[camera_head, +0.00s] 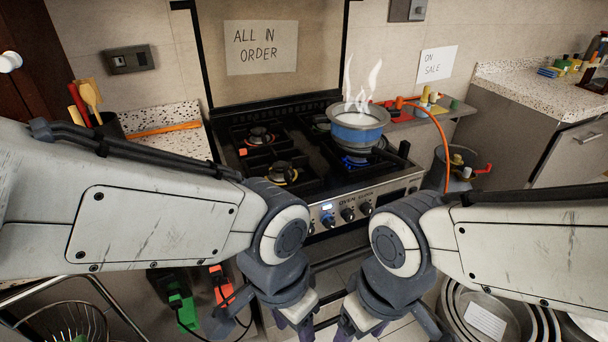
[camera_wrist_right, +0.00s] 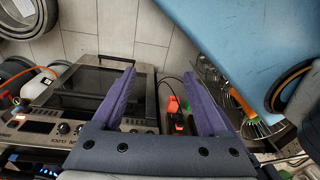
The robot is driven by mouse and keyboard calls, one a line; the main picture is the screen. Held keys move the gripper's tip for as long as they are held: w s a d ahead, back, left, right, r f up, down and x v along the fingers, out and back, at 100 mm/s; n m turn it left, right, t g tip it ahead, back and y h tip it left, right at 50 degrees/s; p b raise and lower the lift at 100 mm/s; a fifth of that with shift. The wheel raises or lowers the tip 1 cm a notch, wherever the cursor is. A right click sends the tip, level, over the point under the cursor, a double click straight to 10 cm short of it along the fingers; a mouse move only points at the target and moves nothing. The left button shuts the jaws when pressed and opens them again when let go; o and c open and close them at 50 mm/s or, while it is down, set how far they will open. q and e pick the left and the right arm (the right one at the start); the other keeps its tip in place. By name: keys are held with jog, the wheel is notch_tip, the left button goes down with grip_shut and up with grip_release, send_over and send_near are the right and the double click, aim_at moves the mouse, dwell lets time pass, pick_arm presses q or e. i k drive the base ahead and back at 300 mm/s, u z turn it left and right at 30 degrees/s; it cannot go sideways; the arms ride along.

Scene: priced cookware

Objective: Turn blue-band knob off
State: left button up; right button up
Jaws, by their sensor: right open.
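Which knob bears a blue band is too small to tell.
A counter with an orange utensil (camera_head: 165,129) is left of the stove. An orange hose (camera_head: 443,140) hangs at the right. The floor before the oven is partly clear.

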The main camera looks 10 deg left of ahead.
aim_at(329, 222)
jog(key=u, duration=2.1)
jog(key=k, duration=0.7)
jog(key=z, duration=1.15)
